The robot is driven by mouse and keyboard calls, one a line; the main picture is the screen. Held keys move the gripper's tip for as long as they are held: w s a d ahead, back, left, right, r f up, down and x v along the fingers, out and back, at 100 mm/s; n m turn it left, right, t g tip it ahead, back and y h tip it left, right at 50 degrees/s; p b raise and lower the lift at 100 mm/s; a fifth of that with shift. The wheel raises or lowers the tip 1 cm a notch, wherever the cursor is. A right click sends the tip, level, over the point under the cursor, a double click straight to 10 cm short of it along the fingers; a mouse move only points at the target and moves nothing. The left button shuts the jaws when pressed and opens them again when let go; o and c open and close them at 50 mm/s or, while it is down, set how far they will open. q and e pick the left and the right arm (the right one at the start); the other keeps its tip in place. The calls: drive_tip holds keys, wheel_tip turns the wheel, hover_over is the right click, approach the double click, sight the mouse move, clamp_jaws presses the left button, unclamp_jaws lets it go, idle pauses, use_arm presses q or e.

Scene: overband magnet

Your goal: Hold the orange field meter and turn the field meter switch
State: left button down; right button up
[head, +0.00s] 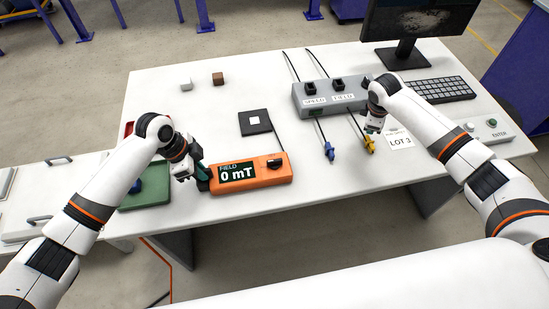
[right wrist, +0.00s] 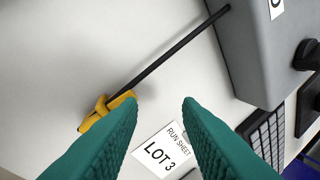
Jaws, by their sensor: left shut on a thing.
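The orange field meter (head: 262,179) lies on the white table in the head view, its dark display reading "FIELD 0 mT". Its black switch (head: 274,163) is a knob near the right end of its top. My left gripper (head: 203,176) is shut on the meter's left end. My right gripper shows in the right wrist view (right wrist: 160,115) with its two teal fingers apart and nothing between them. In the head view it is above the table at the right, near the grey box and away from the meter; its fingertips are hard to make out there.
A grey box (head: 312,107) with black knobs stands behind, with blue (head: 329,151) and yellow (head: 369,145) plugs on cables. A "LOT 3" sheet (head: 400,141), keyboard (head: 440,89) and monitor stand at right.

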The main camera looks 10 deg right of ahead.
drive_tip(key=s+a+r+n+g+y, duration=0.1)
drive_tip(key=a+r+n+y, duration=0.1)
drive_tip(key=a, duration=0.7)
drive_tip(key=s+a+r+n+y, duration=0.1)
drive_tip(key=a+y, duration=0.1)
drive_tip(key=a, duration=0.6)
drive_tip(key=n+g+y, duration=0.2)
drive_tip(key=n+y, duration=0.1)
approach(273, 160)
drive_tip(key=shift+x, duration=4.5)
drive_tip(key=shift+c, duration=0.3)
clamp_jaws()
drive_tip(key=shift+m+t+h, duration=0.3)
drive_tip(key=shift+m+t, duration=0.3)
drive_tip(key=shift+m, duration=0.6)
